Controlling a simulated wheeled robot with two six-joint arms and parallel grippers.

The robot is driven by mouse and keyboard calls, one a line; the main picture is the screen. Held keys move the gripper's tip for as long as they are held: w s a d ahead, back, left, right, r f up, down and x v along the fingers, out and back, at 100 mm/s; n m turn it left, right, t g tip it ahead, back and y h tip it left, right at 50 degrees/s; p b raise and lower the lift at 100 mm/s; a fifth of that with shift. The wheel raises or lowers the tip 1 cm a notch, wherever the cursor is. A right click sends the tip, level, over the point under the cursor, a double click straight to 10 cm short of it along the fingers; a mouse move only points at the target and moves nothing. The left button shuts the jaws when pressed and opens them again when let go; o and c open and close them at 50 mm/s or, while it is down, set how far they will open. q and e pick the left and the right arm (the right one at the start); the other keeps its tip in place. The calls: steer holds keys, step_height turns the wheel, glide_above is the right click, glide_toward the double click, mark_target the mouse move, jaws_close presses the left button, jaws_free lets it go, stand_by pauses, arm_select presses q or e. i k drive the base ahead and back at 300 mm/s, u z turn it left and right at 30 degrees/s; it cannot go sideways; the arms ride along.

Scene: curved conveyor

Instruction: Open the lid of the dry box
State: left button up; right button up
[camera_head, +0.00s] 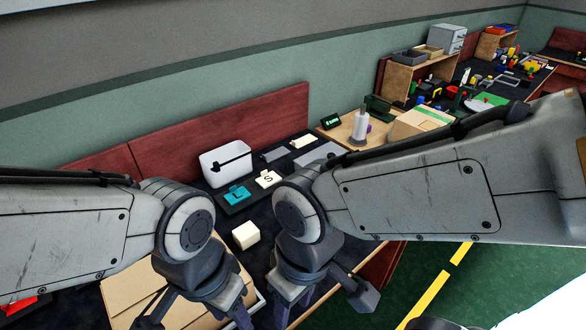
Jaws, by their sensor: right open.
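The dry box appears to be the white box (226,162) with a dark latch on its front, on the dark table against the red panel. Its lid looks closed. My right gripper (318,308) is open and empty, at the lower middle of the head view, nearer to me than the box. My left gripper (196,317) is at the bottom left of centre with its fingers spread apart, above a cardboard box (120,288). Its fingertips are partly cut off by the frame edge. Neither gripper touches the white box.
A teal block marked L (236,195) and a white block marked S (268,179) lie in front of the white box. A cream cube (245,235) stands nearer.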

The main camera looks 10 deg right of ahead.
mark_target(330, 149)
steer(key=z, duration=2.05)
steer(key=i, duration=2.15)
steer(key=u, duration=3.05)
